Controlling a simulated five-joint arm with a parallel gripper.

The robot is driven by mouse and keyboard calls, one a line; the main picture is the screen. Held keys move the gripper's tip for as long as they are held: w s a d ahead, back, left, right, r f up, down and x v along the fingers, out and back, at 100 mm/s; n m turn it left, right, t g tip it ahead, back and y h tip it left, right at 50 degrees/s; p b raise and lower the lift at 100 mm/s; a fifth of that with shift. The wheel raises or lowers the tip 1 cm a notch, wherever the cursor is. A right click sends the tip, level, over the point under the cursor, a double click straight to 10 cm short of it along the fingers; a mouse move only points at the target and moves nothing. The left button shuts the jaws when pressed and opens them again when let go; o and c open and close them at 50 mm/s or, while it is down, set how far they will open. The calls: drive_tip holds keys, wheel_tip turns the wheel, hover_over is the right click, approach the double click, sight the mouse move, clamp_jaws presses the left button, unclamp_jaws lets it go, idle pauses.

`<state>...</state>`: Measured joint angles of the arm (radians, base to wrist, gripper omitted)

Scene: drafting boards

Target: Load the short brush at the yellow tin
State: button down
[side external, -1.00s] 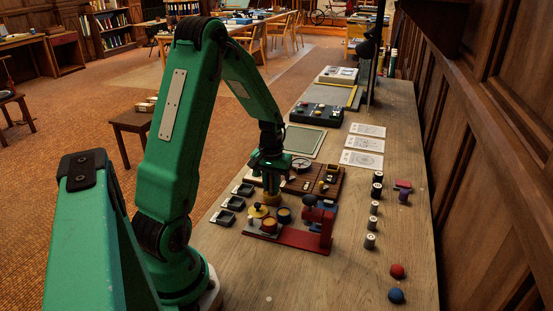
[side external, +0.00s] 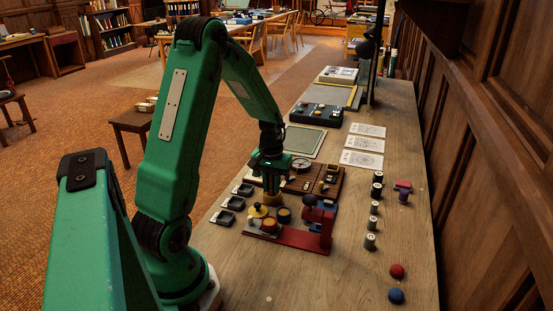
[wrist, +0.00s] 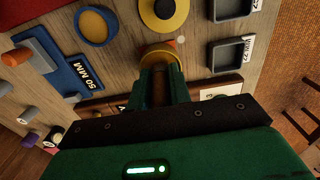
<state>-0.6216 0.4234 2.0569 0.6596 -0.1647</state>
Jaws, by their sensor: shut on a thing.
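My gripper (side external: 271,186) points down over the tins in the side view, just above a yellow round tin (side external: 271,199). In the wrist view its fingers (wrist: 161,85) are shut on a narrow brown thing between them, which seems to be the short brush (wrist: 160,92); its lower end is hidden. The yellow tin's rim (wrist: 165,50) shows right at the fingertips. Whether the held thing touches the tin's inside I cannot tell. Beside it is another yellow round piece with a dark knob (wrist: 163,9), also in the side view (side external: 258,211).
A blue-rimmed tin (wrist: 95,26) stands close by. Dark labelled trays (side external: 234,203) lie to the left of the gripper. A red stand (side external: 300,239) is in front to the right, and a brown board (side external: 326,184) behind. Several small spools (side external: 371,223) stand along the right side.

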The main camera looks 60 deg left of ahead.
drive_tip(key=shift+r, duration=3.45)
drive_tip(key=shift+d, duration=0.1)
drive_tip(key=w+d+r+m, duration=0.2)
drive_tip(key=d+r+m, duration=0.1)
drive_tip(key=d, duration=0.4)
drive_tip(key=w+d+r+m, duration=0.3)
drive_tip(key=d, duration=0.5)
drive_tip(key=w+d+r+m, duration=0.3)
drive_tip(key=d, duration=0.5)
